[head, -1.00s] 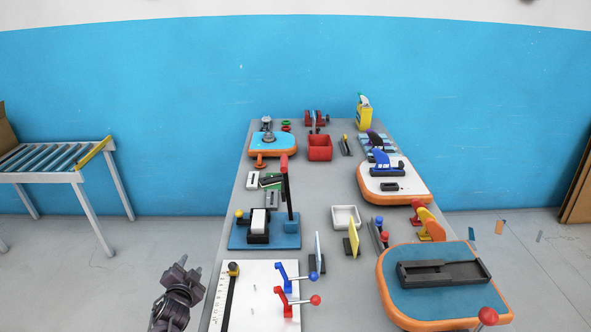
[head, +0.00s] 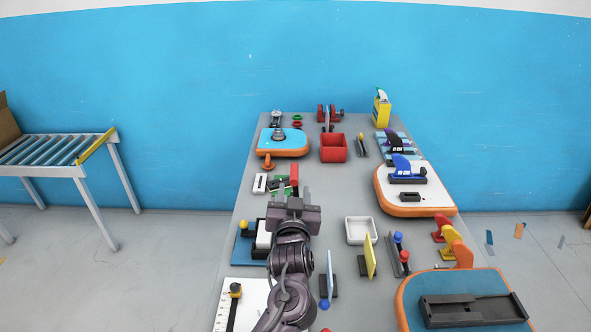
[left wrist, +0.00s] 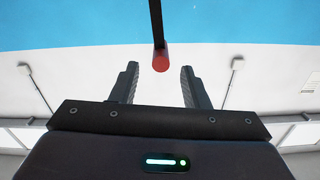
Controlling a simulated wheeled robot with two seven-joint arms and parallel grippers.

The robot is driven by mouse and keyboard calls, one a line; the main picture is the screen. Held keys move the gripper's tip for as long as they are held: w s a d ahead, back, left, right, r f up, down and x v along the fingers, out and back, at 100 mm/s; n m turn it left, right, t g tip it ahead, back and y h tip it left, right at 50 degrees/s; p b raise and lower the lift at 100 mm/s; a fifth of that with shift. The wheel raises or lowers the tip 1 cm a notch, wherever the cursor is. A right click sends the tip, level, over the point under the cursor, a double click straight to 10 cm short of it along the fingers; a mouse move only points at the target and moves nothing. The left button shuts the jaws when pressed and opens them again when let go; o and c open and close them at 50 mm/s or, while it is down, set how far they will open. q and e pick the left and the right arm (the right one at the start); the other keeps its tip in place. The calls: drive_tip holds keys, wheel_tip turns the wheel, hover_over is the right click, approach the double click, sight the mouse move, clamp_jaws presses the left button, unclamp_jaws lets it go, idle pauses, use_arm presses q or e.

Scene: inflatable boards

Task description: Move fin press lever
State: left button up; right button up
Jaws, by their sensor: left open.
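The fin press stands on a blue base (head: 247,246) at the left of the table, mostly hidden behind my left arm. Its lever rises upright and ends in a red grip (head: 294,172), which shows just beyond my left gripper (head: 293,192). In the left wrist view the red grip (left wrist: 160,62) hangs from a dark lever bar (left wrist: 156,22), in the gap between the fingertips of my open left gripper (left wrist: 158,78). No finger visibly touches it. My right gripper is not in view.
A white board (head: 230,305) with a black strip lies in front of the press. A white tray (head: 361,231) and upright blue and yellow plates (head: 369,257) stand to the right. An orange-edged board (head: 410,300) fills the front right.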

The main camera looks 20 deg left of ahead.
sight(294, 173)
use_arm(q)
drive_tip(key=shift+w+a+r, duration=0.15)
drive_tip(key=shift+w+r, duration=0.1)
drive_tip(key=shift+r, duration=0.05)
drive_tip(key=p+x, duration=0.1)
drive_tip(key=x, duration=0.1)
drive_tip(key=shift+w+r, duration=0.1)
drive_tip(key=shift+w, duration=0.15)
drive_tip(key=x, duration=0.1)
drive_tip(key=p+x, duration=0.1)
drive_tip(key=x, duration=0.1)
drive_tip(key=shift+w+f, duration=0.2)
drive_tip(key=shift+f, duration=0.1)
drive_tip(key=shift+w+a, duration=0.15)
clamp_jaws()
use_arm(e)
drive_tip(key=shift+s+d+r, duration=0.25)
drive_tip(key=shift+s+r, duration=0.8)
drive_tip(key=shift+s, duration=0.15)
